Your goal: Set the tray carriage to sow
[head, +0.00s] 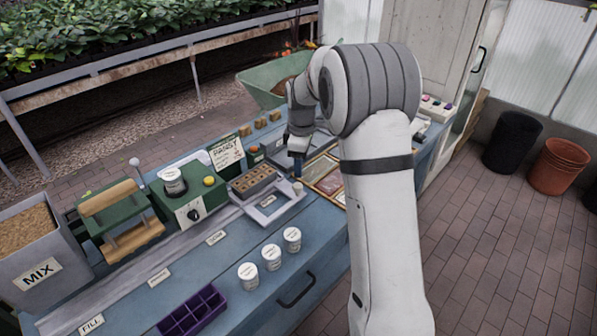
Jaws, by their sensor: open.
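The tray carriage (268,208) is a light grey plate on the bench rail, holding a brown tray with several cells (254,180). A small upright knob (298,187) stands at its right side. The carriage sits toward the far end of the rail, beyond the FILL label (91,324) and two other labels, (159,275) and (216,238), too small to read surely. My gripper (298,165) is open, pointing down just above or behind the knob; I cannot tell whether they touch. My arm hides part of the bench to the right.
Several white pots (271,257) and a purple cell tray (193,311) stand in front. Framed seed trays (328,181) lie right of the gripper.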

